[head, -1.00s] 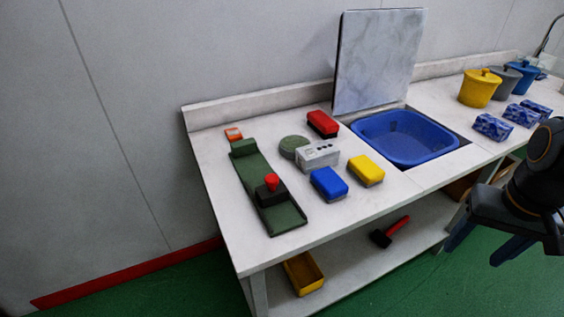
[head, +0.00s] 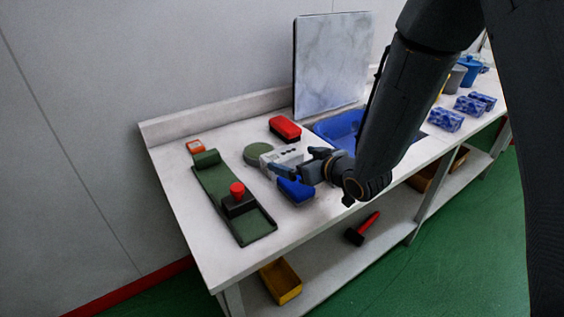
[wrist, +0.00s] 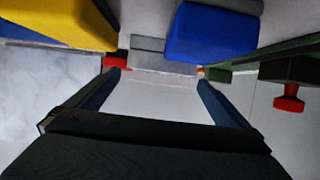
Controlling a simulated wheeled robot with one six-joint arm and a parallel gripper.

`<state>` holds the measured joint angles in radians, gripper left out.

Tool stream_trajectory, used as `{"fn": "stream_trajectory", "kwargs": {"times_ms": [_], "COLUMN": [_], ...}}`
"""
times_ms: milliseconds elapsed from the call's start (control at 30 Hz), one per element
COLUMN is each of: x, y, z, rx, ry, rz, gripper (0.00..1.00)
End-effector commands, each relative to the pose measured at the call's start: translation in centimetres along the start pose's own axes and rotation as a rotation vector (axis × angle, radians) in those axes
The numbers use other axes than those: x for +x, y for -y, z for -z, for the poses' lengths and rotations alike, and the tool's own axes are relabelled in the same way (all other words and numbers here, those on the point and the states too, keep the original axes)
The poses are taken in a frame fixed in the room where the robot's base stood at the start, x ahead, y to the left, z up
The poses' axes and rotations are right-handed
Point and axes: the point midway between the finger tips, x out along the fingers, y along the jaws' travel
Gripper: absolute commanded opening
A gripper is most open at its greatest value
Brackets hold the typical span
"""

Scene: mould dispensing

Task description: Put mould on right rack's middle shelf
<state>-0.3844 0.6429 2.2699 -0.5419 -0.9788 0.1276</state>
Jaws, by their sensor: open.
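My gripper hides part of the block in the head view. No rack is in view.
A blue basin (head: 338,127) and an upright marbled panel (head: 331,62) stand behind.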

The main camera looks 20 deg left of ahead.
Motion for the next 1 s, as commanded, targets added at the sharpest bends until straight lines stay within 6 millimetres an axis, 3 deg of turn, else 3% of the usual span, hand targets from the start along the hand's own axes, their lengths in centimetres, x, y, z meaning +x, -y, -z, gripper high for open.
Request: {"fn": "stream_trajectory", "kwargs": {"times_ms": [600,967,1000], "x": [6.5,7.3,7.3], "y": [0.2,0.2,0.2], "z": [0.3,0.2,0.2], "rx": [0.0,0.0,0.0], "ry": [0.0,0.0,0.0], "rz": [-0.001,-0.002,-0.002], "gripper": [1.0,1.0,0.93]}}
